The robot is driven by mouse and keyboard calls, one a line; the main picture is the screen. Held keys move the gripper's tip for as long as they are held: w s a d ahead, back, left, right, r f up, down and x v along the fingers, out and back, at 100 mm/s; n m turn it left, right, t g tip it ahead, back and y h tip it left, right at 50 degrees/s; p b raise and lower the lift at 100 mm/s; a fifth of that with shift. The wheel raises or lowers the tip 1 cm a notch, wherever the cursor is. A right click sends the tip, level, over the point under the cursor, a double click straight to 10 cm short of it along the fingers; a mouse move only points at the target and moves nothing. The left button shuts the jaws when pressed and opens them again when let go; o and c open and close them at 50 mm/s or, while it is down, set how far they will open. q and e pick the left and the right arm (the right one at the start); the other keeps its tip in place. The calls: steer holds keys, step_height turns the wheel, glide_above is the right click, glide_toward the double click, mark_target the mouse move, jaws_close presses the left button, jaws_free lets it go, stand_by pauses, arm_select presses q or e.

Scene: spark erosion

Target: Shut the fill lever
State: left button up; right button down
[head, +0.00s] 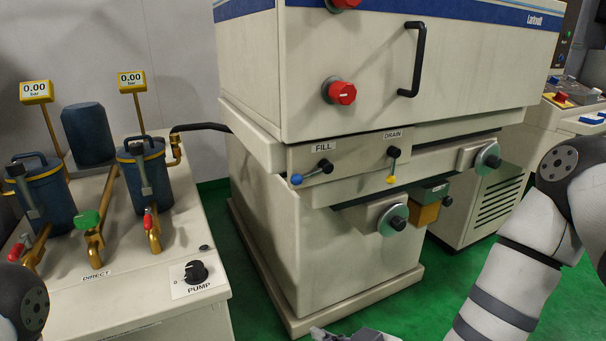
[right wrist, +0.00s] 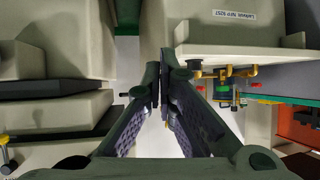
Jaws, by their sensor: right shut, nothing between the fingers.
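The fill lever (head: 311,172) is on the front panel of the machine under the FILL label in the head view. It slopes down to the left from a black pivot to a blue knob. Beside it the drain lever (head: 392,166) hangs almost straight down with a yellow knob. Only a grey piece of my right gripper (head: 345,335) shows at the bottom edge, below and in front of the lever and apart from it. In the right wrist view its fingers (right wrist: 160,75) are together and empty. My left gripper is out of view.
A pump bench (head: 150,300) with blue canisters, gauges and brass valves stands at the left. The machine's upper tank (head: 400,60) overhangs the lever panel, with a black handle and red knobs. Green floor (head: 440,290) lies open in front at the right.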

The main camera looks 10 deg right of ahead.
mark_target(312, 173)
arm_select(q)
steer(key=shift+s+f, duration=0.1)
arm_select(e)
steer(key=w+d+r+t, duration=0.1)
steer(key=w+r+t, duration=0.2)
steer(key=r, duration=0.4)
steer(key=w+r+n+t, duration=0.1)
steer(key=w+r+t, duration=0.2)
steer(key=r, duration=0.5)
steer(key=w+d+r+n+t+y, duration=0.1)
steer(key=w+r+t, duration=0.1)
steer(key=w+r, duration=0.2)
step_height(312, 173, up, 4)
steer(key=shift+w+d+f+t, duration=0.25)
steer(key=shift+d+t, duration=0.05)
steer(key=shift+t, duration=0.1)
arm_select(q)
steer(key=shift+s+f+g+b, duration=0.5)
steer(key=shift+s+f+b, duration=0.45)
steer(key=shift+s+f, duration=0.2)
arm_select(e)
steer(key=w+a, duration=0.1)
steer(key=w, duration=0.2)
steer(key=w+a+f, duration=0.1)
steer(key=w, duration=0.3)
steer(key=w+a, duration=0.1)
steer(key=w, duration=0.3)
steer(key=shift+w+f, duration=0.15)
steer(key=shift+f, duration=0.1)
